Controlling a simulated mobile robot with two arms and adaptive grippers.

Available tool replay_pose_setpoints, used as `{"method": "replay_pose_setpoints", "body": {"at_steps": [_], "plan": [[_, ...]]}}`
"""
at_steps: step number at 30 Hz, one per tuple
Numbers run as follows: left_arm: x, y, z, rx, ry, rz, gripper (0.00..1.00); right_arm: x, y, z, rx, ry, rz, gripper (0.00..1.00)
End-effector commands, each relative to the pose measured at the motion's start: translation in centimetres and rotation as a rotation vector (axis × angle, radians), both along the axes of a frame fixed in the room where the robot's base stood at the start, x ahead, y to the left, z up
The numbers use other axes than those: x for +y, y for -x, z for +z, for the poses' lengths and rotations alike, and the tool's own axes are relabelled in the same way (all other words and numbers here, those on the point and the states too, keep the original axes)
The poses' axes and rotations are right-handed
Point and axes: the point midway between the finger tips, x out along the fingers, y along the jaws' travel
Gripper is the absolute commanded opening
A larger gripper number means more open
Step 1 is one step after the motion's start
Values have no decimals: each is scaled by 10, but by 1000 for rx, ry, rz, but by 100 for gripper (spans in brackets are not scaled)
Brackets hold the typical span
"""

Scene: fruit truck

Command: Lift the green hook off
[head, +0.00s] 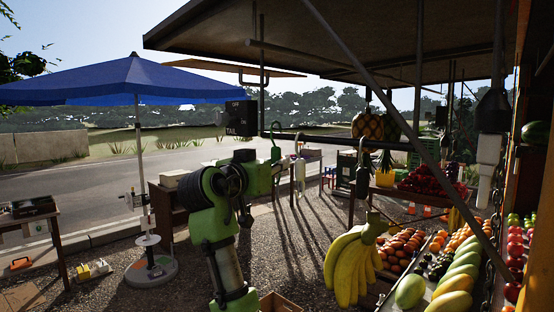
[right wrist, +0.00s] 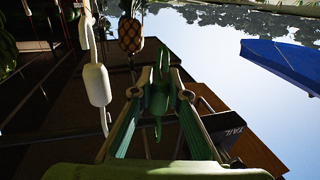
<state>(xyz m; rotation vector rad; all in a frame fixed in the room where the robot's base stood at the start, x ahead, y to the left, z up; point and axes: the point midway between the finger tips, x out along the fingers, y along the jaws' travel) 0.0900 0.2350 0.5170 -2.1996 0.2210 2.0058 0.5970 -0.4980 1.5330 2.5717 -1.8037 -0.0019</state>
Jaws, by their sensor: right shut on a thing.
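The green hook (head: 275,129) hangs at the bar under the stall roof in the head view; its curved top shows above my right gripper (head: 275,168). In the right wrist view the green hook (right wrist: 159,98) stands between the two fingertips of my right gripper (right wrist: 160,95), which is shut on it. The hook's tip points down between the finger pads. Whether its curved top still touches the bar cannot be told. My left gripper is in neither view.
A white hook (head: 299,168) and a dark green hook (head: 361,176) hang to the right. A black sign (head: 241,118) is just left of the held hook. Pineapples (head: 368,125) hang farther right. Bananas (head: 352,265) and fruit crates fill the lower right.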

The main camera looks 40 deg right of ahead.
Motion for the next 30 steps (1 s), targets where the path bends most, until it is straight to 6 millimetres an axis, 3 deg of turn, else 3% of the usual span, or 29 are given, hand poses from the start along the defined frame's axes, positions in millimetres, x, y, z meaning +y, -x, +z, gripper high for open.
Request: {"method": "replay_pose_setpoints", "body": {"at_steps": [11, 30], "plan": [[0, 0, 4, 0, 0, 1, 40, 2, 0, 8, 0, 0, 1, 0], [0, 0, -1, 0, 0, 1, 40, 33, 3, 7, 0, 0, 1, 0]]}}
